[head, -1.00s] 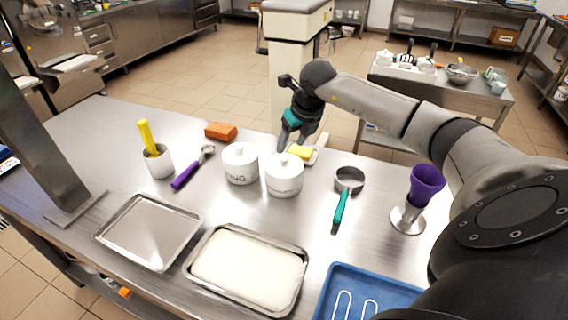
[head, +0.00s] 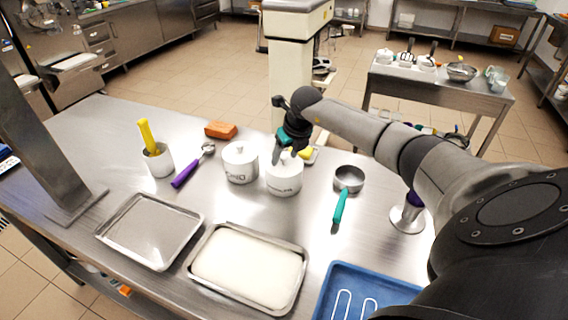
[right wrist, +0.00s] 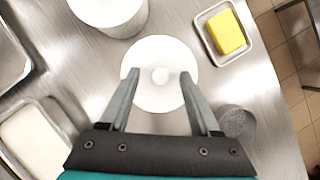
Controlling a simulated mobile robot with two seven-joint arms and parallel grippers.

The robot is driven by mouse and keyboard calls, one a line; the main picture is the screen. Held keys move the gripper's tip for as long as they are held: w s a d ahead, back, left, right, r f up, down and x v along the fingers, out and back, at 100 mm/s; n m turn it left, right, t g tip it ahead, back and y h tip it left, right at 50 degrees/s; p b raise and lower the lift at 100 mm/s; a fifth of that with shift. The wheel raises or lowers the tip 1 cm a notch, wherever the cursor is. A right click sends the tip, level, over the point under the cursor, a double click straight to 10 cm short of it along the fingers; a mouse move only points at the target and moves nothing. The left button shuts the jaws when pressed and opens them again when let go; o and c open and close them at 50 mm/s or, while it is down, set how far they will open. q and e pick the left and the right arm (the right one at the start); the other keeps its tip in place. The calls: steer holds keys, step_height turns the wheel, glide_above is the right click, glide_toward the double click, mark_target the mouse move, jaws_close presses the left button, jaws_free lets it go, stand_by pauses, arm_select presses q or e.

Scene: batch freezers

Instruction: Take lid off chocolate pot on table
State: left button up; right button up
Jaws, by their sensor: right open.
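Two white lidded pots stand side by side near the back of the table: a left pot (head: 239,165) and a right pot (head: 284,181). Both have dark lettering too small to read surely, so I cannot tell from it which is chocolate. My right gripper (head: 284,157) is over the right pot. In the right wrist view, the open fingers of my right gripper (right wrist: 159,77) are on either side of the knob of the round white lid (right wrist: 160,98), apart from the knob. The lid is on the pot. The other pot (right wrist: 108,12) shows at the top. My left gripper is not in view.
A yellow block (right wrist: 226,32) on a small dish lies behind the right pot. A steel measuring cup (head: 348,178) with a teal handle is to its right. A purple-handled scoop (head: 190,168) lies left. Metal trays (head: 151,231) and a blue tray (head: 365,292) are in front.

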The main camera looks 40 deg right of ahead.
jaws_close()
stand_by(0.3)
steer(key=shift+r, duration=0.1)
